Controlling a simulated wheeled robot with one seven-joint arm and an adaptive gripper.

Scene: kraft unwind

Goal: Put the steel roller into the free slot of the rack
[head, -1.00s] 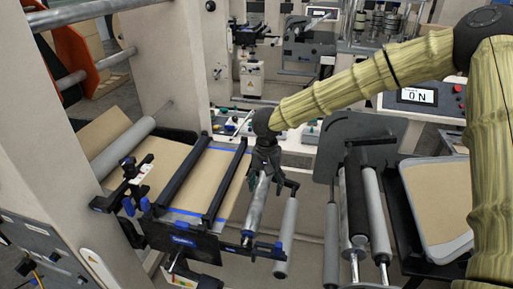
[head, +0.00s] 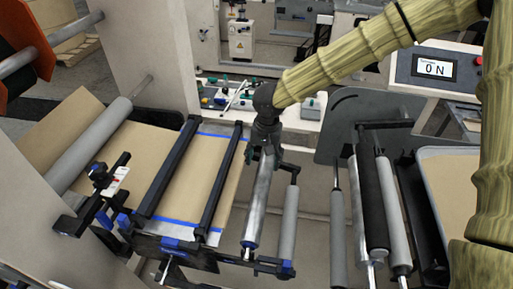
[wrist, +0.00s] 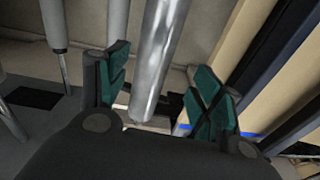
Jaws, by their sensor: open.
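The steel roller (head: 258,203) is shiny and slanted, at the right side of the brown web section, its lower end at a blue-tipped bracket. My gripper (head: 265,148) is at its upper end. In the wrist view, the steel roller (wrist: 158,55) passes between the green-padded fingers of my gripper (wrist: 160,92), with visible gaps on both sides; the fingers are open. What appears to be the rack (head: 388,125) is a dark frame at the right holding several rollers, including a black one (head: 372,205) and a grey one (head: 395,215). I cannot make out its free slot.
A grey roller (head: 288,222) hangs close to the right of the steel roller. Dark bars (head: 222,180) cross the brown web on the left. A grey-rimmed tray (head: 428,205) and a force display (head: 435,68) stand at the right.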

